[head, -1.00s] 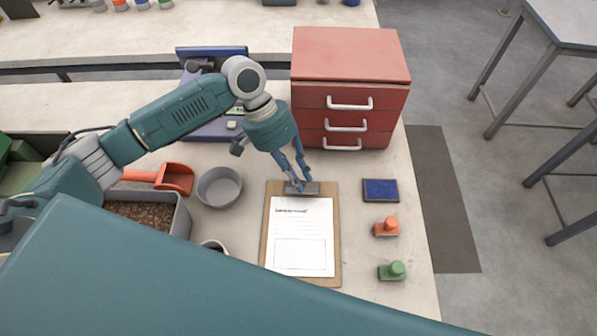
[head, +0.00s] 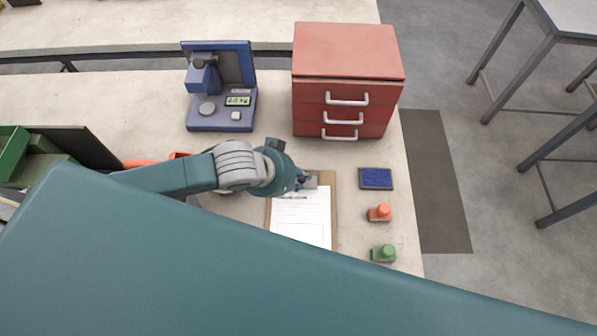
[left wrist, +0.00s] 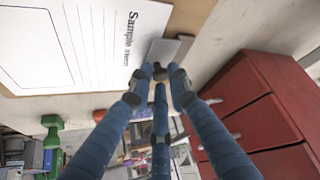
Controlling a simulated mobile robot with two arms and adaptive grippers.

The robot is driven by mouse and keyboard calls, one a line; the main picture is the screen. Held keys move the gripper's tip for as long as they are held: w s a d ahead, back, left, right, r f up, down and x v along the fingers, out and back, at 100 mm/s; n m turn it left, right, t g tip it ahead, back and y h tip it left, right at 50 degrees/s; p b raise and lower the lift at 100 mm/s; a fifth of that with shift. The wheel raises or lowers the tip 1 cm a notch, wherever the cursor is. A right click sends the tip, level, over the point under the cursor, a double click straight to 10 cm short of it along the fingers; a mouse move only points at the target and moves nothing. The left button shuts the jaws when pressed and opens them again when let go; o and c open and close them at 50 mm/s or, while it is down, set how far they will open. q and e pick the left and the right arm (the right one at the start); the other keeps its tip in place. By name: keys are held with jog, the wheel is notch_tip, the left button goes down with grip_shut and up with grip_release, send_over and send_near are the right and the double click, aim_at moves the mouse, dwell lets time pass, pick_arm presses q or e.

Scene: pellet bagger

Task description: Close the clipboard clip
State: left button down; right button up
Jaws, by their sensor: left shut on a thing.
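The brown clipboard (head: 328,205) lies flat on the bench with a white printed form (head: 302,220) on it. The grey clip (head: 312,179) is at its far edge. My left gripper (head: 303,182) is at the clip's left part, its fingers partly hidden by my wrist. In the left wrist view the blue fingers (left wrist: 161,72) are closed together against the clip (left wrist: 168,49), beside the top of the form (left wrist: 85,45). How far the clip is open cannot be told. My right gripper is not in view.
A red drawer cabinet (head: 348,65) stands behind the clipboard, and a blue scale-like device (head: 222,122) behind left. A blue pad (head: 376,179), an orange stamp (head: 380,212) and a green stamp (head: 384,253) sit to the right, near the bench edge.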

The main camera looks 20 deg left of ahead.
pick_arm(q)
jog(key=shift+s+f+t, duration=0.1)
jog(key=shift+t, duration=0.2)
jog(key=c, duration=1.7)
grip_release()
jog(key=shift+o, duration=0.2)
jog(key=v, duration=0.7)
jog(key=shift+s+r, duration=0.2)
